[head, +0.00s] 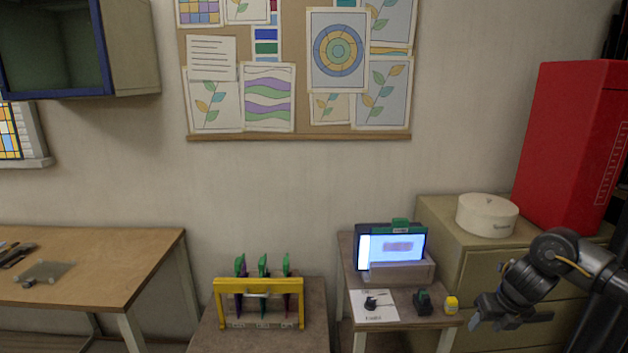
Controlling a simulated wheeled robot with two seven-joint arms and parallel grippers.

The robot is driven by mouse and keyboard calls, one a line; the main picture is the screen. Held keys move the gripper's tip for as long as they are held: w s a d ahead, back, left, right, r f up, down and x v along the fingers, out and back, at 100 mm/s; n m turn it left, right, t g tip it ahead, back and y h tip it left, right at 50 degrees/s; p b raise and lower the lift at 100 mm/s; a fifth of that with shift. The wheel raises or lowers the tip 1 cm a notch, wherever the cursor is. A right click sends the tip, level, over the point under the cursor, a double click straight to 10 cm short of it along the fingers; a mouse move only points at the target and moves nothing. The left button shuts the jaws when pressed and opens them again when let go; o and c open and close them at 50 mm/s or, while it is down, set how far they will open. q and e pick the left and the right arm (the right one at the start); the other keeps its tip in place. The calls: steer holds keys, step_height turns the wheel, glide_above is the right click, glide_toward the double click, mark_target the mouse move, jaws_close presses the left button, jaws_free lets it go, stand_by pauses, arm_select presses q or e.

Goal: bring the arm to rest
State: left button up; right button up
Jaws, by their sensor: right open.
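My right arm comes in from the right edge, in front of the drawer cabinet. Its gripper (513,318) is open and empty, tilted down and to the left, to the right of the small side table. Nothing touches its fingers as far as I can see. My left gripper is not in view.
A yellow rack (259,287) with several upright tools stands on a low table. A white round box (487,215) and red cabinet (575,145) stand behind.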

steer(key=w+a+f+m+t+y, duration=0.1)
steer(key=a+f+m+y, duration=0.1)
steer(key=a+f+m, duration=0.55)
steer(key=w+a+f+m+y, duration=0.25)
steer(key=a+f, duration=0.65)
steer(key=f, duration=0.6)
steer(key=s+a+f+m, duration=0.2)
steer(key=s+f+m, duration=0.5)
steer(key=f, duration=0.5)
steer(key=s+f+m+h, duration=0.1)
steer(key=s+f+m, duration=0.4)
steer(key=s+f, duration=0.5)
steer(key=s+f+m+g+h, duration=0.1)
steer(key=s+f+m, duration=0.2)
steer(key=s, duration=0.9)
steer(key=s+d+f+m+g+h, duration=0.1)
steer(key=s+f+m, duration=0.3)
steer(key=s, duration=0.9)
steer(key=s+d+f+m+g+h, duration=0.1)
steer(key=s+f, duration=0.5)
steer(key=s, duration=0.6)
steer(key=m+h, duration=0.1)
steer(key=m, duration=0.1)
steer(key=shift+s+d+f+m, duration=0.15)
steer(key=shift+s+m, duration=0.1)
steer(key=shift+m, duration=0.05)
